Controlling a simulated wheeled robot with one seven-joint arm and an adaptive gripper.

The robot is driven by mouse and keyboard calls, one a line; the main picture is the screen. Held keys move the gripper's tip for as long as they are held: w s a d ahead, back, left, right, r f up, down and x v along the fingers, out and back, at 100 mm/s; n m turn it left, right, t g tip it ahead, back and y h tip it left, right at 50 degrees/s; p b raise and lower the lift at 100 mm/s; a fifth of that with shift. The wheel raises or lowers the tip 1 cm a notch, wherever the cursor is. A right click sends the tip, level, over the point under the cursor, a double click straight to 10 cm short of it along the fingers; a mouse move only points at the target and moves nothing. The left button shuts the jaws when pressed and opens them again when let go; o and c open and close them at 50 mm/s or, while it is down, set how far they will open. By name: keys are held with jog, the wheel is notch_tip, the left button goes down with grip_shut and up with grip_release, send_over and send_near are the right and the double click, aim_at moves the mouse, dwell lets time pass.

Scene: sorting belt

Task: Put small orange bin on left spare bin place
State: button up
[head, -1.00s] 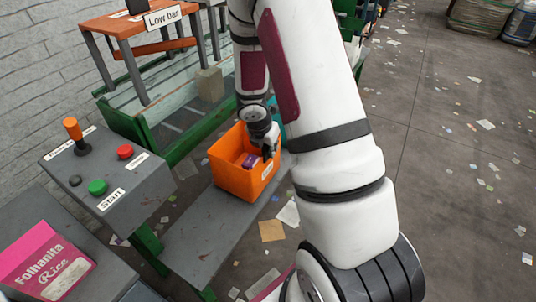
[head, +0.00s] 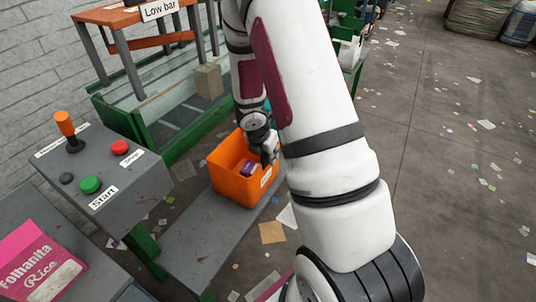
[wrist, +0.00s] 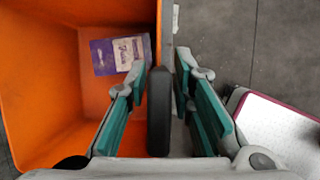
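The small orange bin (head: 232,183) is over the grey bench (head: 200,245), near its far end; I cannot tell if its base touches the bench. A purple packet (head: 248,167) lies inside it. In the wrist view the bin (wrist: 40,95) fills the left, with the packet (wrist: 117,55) at its bottom. My gripper (head: 268,157) is at the bin's right, labelled side. The left spare bin place is not clearly identifiable.
A control box (head: 105,190) with a lever and a green start button stands left of the bench. A pink rice pack (head: 38,265) lies at lower left. The green-framed belt (head: 165,110) and low bar (head: 160,10) are behind. Littered floor (head: 450,200) is open at right.

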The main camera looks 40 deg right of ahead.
dwell(0.3)
jog(key=s+a+r+m+p, duration=0.2)
jog(key=s+a+r+m, duration=0.15)
jog(key=r, duration=0.65)
jog(key=s+a+r+m+h+p, duration=0.15)
jog(key=s+r+m, duration=0.25)
jog(key=r, duration=0.5)
jog(key=s+a+r+m+y+p, duration=0.1)
jog(key=s+a+r+m+p, duration=0.25)
jog(key=r, duration=0.65)
jog(key=s+a+r+m+y, duration=0.2)
jog(key=s+a+m, duration=0.3)
jog(key=s, duration=0.4)
jog(key=s+a+r+m+y, duration=0.2)
jog(key=s+a+r+m, duration=0.2)
jog(key=s+a+m, duration=0.2)
jog(key=s+a, duration=0.2)
jog(key=s, duration=0.1)
jog(key=shift+a+r+t+y+b, duration=0.2)
jog(key=shift+r+t+y+b, duration=0.1)
jog(key=shift+y+b, duration=0.1)
